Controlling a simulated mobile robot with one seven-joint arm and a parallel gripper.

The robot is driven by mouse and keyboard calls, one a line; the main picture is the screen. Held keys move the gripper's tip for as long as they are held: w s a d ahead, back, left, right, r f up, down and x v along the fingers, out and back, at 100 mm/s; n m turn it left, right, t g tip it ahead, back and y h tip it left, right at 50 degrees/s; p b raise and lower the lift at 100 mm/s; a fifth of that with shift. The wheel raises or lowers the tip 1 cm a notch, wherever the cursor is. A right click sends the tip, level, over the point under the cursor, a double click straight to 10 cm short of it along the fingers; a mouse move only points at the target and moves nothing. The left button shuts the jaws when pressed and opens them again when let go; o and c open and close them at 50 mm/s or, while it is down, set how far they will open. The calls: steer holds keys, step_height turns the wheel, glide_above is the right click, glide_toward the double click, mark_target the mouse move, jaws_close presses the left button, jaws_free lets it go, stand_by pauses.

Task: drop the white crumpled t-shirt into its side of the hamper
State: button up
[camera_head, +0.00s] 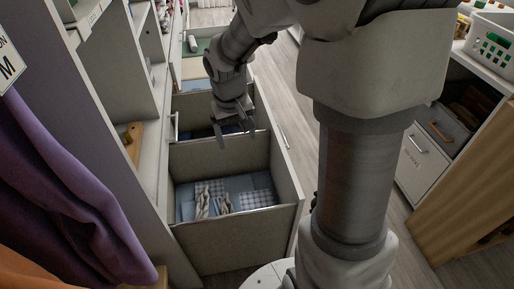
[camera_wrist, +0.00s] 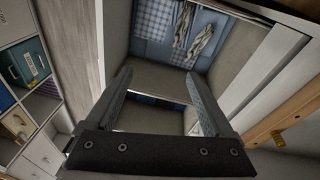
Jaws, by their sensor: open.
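My gripper (camera_head: 237,130) is open and points down over the hamper (camera_head: 235,152), close to its middle divider. Its two fingers are spread with nothing between them; they also show in the wrist view (camera_wrist: 158,76). The near compartment holds folded blue and checked cloths (camera_head: 257,199) and pale, twisted striped pieces (camera_head: 203,204). The far compartment, partly hidden by my gripper, holds dark cloth (camera_head: 196,133). I cannot clearly make out a white crumpled t-shirt in either view; a pale strip shows beyond the dark cloth in the wrist view, but I cannot tell what it is.
Shelving (camera_head: 122,75) stands close along the left, with purple cloth (camera_head: 75,190) hanging at the near left. A white basket (camera_head: 490,42) sits on the right-hand shelving, above a white drawer (camera_head: 422,160). Wooden floor (camera_head: 285,85) lies open between the hamper and the right side.

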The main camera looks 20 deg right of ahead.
steer(key=s+a+r+t, duration=0.1)
steer(key=s+r+t, duration=0.1)
steer(key=s+r, duration=0.4)
steer(key=s+a+r+t+y, duration=0.1)
steer(key=s+r, duration=0.6)
steer(key=s, duration=0.5)
steer(key=shift+r+t, duration=0.25)
steer(key=shift+t, duration=0.15)
steer(key=shift+a, duration=0.1)
step_height(320, 180, up, 21)
steer(key=p, duration=2)
steer(key=shift+f+p, duration=0.15)
steer(key=shift+p, duration=0.2)
steer(key=shift+a+n, duration=0.1)
steer(key=shift+n, duration=0.2)
